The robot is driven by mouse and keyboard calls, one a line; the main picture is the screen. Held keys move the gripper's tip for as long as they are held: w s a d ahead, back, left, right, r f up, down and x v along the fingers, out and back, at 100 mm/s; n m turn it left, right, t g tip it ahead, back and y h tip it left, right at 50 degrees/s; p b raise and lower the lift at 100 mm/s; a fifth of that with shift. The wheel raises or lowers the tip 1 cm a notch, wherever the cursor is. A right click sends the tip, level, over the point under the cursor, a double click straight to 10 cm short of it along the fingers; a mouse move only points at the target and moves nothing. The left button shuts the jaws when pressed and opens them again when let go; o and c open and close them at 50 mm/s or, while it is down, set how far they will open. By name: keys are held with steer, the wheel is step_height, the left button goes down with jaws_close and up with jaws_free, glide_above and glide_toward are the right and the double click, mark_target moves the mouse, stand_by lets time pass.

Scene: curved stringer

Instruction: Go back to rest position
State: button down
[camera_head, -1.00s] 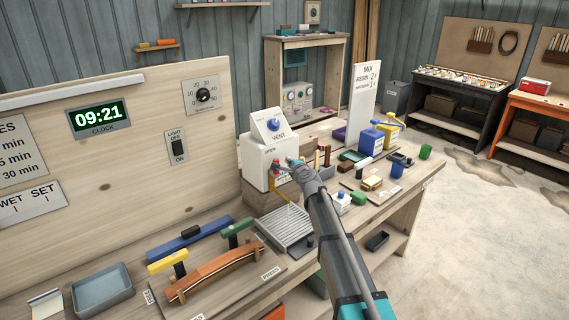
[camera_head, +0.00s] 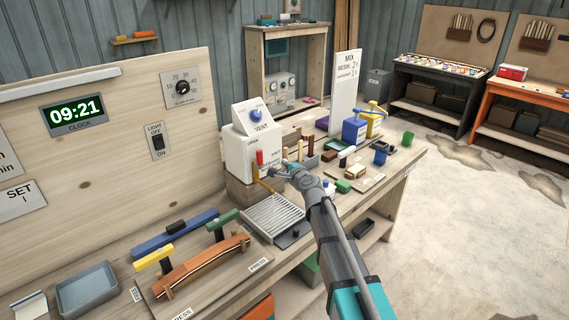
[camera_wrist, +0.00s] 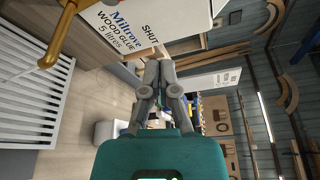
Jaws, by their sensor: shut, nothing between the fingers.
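My gripper (camera_head: 283,171) is shut and empty, at the end of my arm in the middle of the head view. It is just to the right of the white glue container (camera_head: 238,158), above the bench. In the wrist view its two grey fingers (camera_wrist: 159,72) lie close together. The container's lettered face (camera_wrist: 140,22) fills the top of that view, reading "Wood glue 5 litres". I cannot tell the exact gap between the fingers and the container. A red handle (camera_head: 260,158) and a brass spout (camera_head: 263,182) are on the container's front.
A ribbed grey tray (camera_head: 274,217) lies below the spout. A curved wooden strip with clamps (camera_head: 206,261) is at the front left. Bottles and small blocks crowd the bench to the right of my gripper. The floor (camera_head: 440,230) right of the bench is clear.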

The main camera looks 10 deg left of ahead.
steer(key=s+d+f+n+g+h, duration=0.3)
steer(key=s+d+f+n+g, duration=0.1)
steer(key=s+d, duration=0.6)
steer(key=s+d+f+n+g+h, duration=0.3)
steer(key=s+d+f+n+g, duration=0.2)
steer(key=s+d, duration=0.5)
steer(key=s+d+f+n+g+h, duration=0.3)
steer(key=s+d+f+n+g, duration=0.2)
steer(key=s+d, duration=0.4)
step_height(320, 180, down, 3)
steer(key=shift+s+d+r+n, duration=0.2)
steer(key=shift+s+d+n, duration=0.3)
steer(key=shift+s, duration=0.65)
